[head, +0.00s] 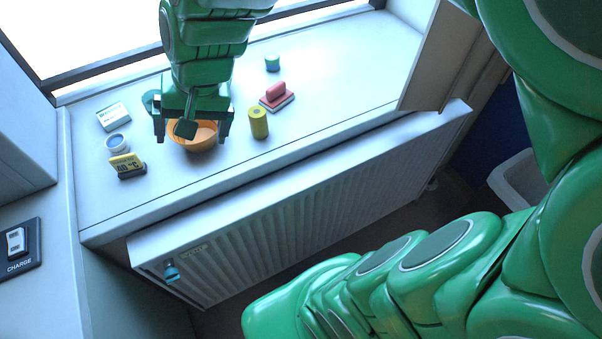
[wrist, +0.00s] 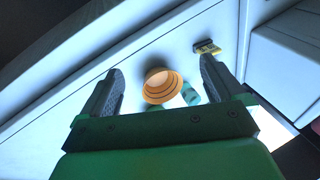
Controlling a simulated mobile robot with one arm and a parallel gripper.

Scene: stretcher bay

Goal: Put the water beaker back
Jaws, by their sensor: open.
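A small white and blue round cup (head: 117,144), which may be the water beaker, stands upright on the sill (head: 330,70), left of my gripper. A blue-banded object beside the bowl in the wrist view (wrist: 190,94) looks like the same cup. An orange bowl (head: 199,141) sits beneath my gripper (head: 192,135); it also shows in the wrist view (wrist: 160,90). My gripper's fingers are spread wide, with nothing visible held between them. In the head view the gripper hides part of the bowl. A teal round thing (head: 149,100) is partly hidden behind the gripper.
A yellow-faced display (head: 127,165) and a white box (head: 114,116) stand near the cup. A yellow cylinder (head: 258,123), a red-handled block (head: 277,97) and a small teal-and-white pot (head: 272,64) stand to the right. A radiator (head: 300,220) lies below the sill's front edge.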

